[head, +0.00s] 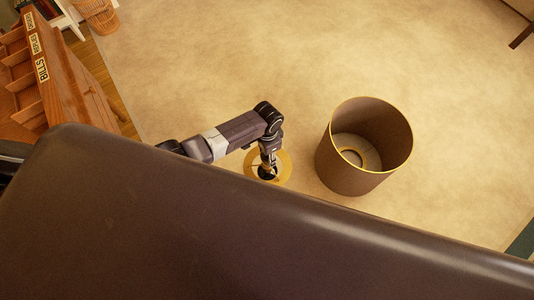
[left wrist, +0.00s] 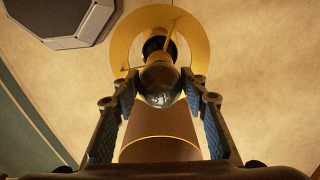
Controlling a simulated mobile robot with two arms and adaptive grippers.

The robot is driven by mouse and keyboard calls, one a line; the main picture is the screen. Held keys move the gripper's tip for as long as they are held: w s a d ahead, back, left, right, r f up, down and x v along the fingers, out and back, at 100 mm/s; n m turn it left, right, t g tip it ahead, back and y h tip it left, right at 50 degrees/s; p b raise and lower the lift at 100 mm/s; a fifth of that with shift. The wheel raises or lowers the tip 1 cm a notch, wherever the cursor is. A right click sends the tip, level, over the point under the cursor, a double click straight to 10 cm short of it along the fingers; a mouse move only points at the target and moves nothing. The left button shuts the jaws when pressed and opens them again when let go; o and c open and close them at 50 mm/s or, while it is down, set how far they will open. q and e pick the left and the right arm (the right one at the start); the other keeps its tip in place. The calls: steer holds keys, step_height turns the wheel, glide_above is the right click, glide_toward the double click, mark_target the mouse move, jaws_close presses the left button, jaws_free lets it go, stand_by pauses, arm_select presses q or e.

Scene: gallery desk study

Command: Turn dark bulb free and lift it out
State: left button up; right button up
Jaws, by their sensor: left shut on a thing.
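The dark bulb (left wrist: 160,84) is glossy and round in the left wrist view, sitting at a dark socket (left wrist: 158,48). A yellow ring (left wrist: 120,45) with thin spokes surrounds the socket. My left gripper (left wrist: 161,92) has one finger on each side of the bulb and is shut on it. In the head view my left gripper (head: 268,166) points down over the yellow ring (head: 285,166), and the bulb is mostly hidden there. My right gripper is not in view.
A brown open lampshade (head: 338,172) with a yellow rim stands right of my gripper. A dark brown surface (head: 230,235) fills the lower head view. A wooden letter rack (head: 62,85) is at the upper left. Pale carpet (head: 300,50) beyond is clear.

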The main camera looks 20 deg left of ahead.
arm_select(q)
steer(key=o, duration=0.9)
steer(key=shift+o, duration=0.2)
step_height(320, 180, up, 12)
